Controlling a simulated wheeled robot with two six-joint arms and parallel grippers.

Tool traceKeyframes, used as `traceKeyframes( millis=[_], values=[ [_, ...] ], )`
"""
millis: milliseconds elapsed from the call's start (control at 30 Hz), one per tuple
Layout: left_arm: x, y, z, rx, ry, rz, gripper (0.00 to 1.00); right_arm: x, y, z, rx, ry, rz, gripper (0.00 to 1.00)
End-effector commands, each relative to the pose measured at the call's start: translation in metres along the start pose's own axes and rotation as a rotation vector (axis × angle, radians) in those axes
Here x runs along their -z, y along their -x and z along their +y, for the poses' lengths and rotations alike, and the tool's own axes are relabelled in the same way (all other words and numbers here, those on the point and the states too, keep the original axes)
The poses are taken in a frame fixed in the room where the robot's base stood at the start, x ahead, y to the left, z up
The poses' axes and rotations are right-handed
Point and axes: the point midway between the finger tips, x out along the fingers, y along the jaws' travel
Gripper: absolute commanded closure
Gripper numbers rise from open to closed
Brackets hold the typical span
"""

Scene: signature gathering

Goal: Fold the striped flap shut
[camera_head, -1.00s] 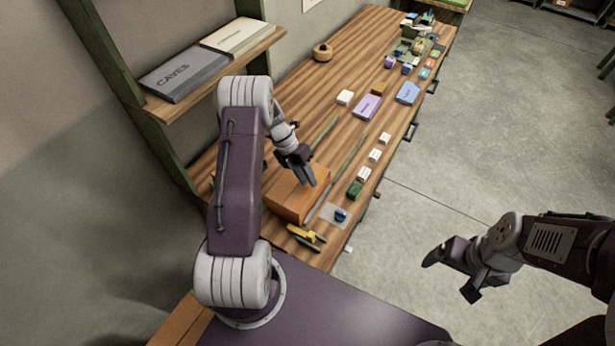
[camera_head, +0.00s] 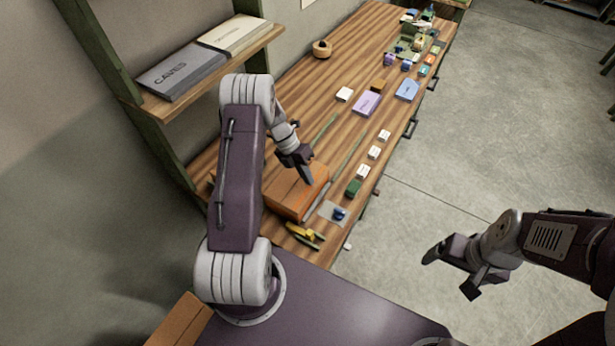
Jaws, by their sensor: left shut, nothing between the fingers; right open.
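An orange-brown box (camera_head: 288,196) lies at the near end of the wooden workbench. Its top looks flat, and I cannot make out a striped flap on it at this size. My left gripper (camera_head: 308,181) is shut and empty, pointing down at the right part of the box top. I cannot tell whether its fingertips touch the box. My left arm hides the box's left side. My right gripper (camera_head: 449,272) is open and empty, over the floor to the right of the bench.
Yellow-and-dark tools (camera_head: 304,235) and a clear tray (camera_head: 333,212) with a blue item lie close to the box. A shelf (camera_head: 212,75) with grey and cream binders hangs at left.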

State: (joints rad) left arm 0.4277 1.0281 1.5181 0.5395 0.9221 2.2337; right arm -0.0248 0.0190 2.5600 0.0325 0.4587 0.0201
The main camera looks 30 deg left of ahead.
Motion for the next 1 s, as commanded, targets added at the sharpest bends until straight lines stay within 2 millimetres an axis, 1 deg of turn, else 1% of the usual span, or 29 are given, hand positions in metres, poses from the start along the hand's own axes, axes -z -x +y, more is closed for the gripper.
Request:
traceKeyframes(
  millis=[900,933,967,1000],
  values=[
    [0.0,0.0,0.0,0.0,0.0,0.0,1.0,0.0,0.0,0.0,0.0,0.0,0.0,0.14],
    [0.0,0.0,0.0,0.0,0.0,0.0,0.96,0.0,0.0,0.0,0.0,0.0,0.0,0.14],
    [0.0,0.0,0.0,0.0,0.0,0.0,0.88,0.0,0.0,0.0,0.0,0.0,0.0,0.14],
    [0.0,0.0,0.0,0.0,0.0,0.0,0.77,0.0,0.0,0.0,0.0,0.0,0.0,0.14]
  ],
)
